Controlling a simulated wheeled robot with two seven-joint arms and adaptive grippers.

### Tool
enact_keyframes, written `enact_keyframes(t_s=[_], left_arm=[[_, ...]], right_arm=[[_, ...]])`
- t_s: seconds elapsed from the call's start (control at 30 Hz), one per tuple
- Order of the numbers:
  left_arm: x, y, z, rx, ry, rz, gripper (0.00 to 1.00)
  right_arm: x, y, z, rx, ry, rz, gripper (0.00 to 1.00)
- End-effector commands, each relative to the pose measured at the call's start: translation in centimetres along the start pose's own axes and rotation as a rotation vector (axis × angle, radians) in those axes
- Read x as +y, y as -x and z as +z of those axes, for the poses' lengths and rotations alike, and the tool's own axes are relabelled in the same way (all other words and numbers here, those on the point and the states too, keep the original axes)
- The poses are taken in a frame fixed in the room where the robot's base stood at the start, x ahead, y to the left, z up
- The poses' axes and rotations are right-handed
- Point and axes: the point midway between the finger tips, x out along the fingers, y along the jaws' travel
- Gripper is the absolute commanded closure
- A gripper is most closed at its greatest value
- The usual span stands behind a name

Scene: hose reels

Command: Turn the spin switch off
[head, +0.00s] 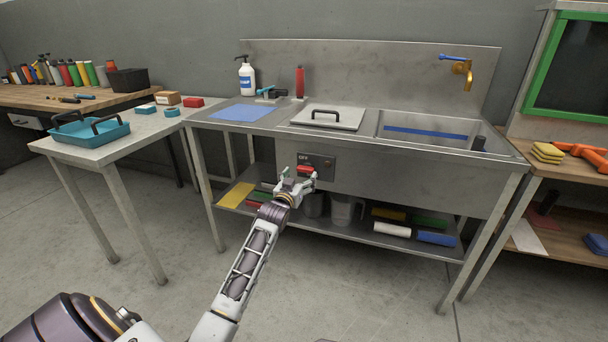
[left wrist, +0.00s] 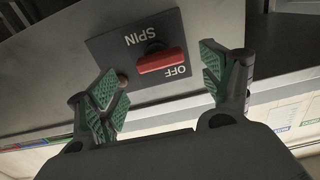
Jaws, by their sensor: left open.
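The spin switch is a red bar handle (head: 306,169) on a dark plate (head: 326,160) on the steel sink unit's front. In the left wrist view the red handle (left wrist: 162,61) lies between the words SPIN and OFF on the dark plate (left wrist: 108,48). The bar runs roughly horizontally in the head view; I cannot tell which setting it marks. My left gripper (head: 297,178) is open in front of the plate. In the left wrist view its green-padded fingers (left wrist: 162,76) stand apart, one either side of the handle, with no clear contact. My right gripper is not in view.
The steel sink unit has a lidded section (head: 342,120) and a basin (head: 410,130) above the switch. A lower shelf (head: 360,231) holds several items beneath my gripper. A side table with a teal tray (head: 90,142) stands left, a wooden bench (head: 575,172) right.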

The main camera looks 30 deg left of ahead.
Motion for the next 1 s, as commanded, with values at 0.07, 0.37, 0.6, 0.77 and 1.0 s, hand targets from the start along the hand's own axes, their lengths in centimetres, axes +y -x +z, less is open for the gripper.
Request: enact_keyframes(t_s=[0.07, 0.37, 0.6, 0.77, 1.0], left_arm=[[0.0, -0.7, 0.1, 0.001, 0.000, 0.000, 0.20], [0.0, -2.9, 0.1, 0.001, 0.000, 0.000, 0.20], [0.0, -4.3, 0.0, 0.001, 0.000, 0.000, 0.20], [0.0, -4.7, 0.0, 0.000, 0.000, 0.000, 0.20], [0.0, -4.8, 0.0, 0.000, 0.000, 0.000, 0.20]], right_arm=[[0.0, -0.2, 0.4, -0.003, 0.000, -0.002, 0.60], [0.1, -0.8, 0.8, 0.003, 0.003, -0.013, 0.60], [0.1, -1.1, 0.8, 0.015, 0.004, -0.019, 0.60], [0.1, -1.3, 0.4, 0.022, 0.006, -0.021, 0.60], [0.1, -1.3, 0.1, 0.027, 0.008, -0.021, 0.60]])
